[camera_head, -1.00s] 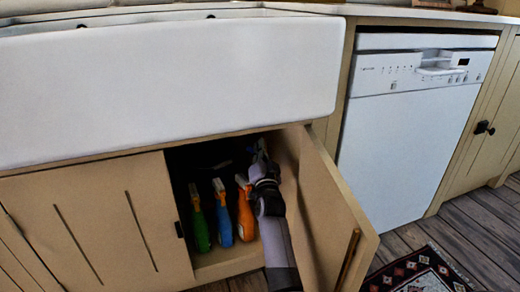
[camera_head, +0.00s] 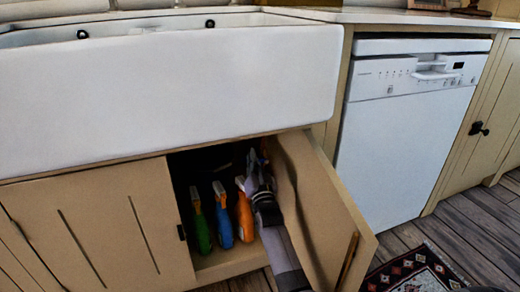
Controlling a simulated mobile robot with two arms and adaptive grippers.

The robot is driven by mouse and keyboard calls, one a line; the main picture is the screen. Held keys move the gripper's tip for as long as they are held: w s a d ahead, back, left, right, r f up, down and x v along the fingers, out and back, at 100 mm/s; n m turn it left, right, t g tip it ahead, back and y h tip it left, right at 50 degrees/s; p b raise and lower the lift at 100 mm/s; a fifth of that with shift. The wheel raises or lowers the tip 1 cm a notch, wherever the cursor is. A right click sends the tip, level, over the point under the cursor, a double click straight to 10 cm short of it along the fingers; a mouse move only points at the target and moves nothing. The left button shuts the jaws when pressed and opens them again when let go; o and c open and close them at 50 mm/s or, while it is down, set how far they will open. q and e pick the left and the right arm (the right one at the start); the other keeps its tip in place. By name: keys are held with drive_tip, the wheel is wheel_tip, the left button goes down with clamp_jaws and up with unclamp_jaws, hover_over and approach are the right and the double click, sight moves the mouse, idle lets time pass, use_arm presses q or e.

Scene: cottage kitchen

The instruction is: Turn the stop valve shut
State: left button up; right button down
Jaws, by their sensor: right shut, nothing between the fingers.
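The cupboard (camera_head: 218,262) under the white sink is open, and my right arm reaches into it on its right side. My right gripper (camera_head: 255,158) is at the arm's far end, inside the dark interior; it is small in view and looks shut, with nothing seen in it. I cannot make out the stop valve in the dark back of the cupboard, so I cannot tell whether the gripper touches it. My left gripper is not in view.
Green (camera_head: 200,225), blue (camera_head: 221,220) and orange (camera_head: 245,217) spray bottles stand left of my right arm, the orange one close to it. The open door (camera_head: 318,210) stands just right of the arm. A white dishwasher (camera_head: 400,145) and a patterned rug (camera_head: 420,272) are further right.

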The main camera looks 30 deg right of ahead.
drive_tip(key=shift+w+a+f+n+t+y, duration=0.15)
drive_tip(key=shift+a+f+n+y, duration=0.15)
drive_tip(key=shift+f+n, duration=0.2)
drive_tip(key=shift+a+f+n+t+y, duration=0.2)
drive_tip(key=shift+a+f+n, duration=0.1)
drive_tip(key=shift+f+n, duration=0.2)
drive_tip(key=shift+f, duration=0.1)
drive_tip(key=v, duration=1.2)
drive_tip(key=shift+r, duration=0.3)
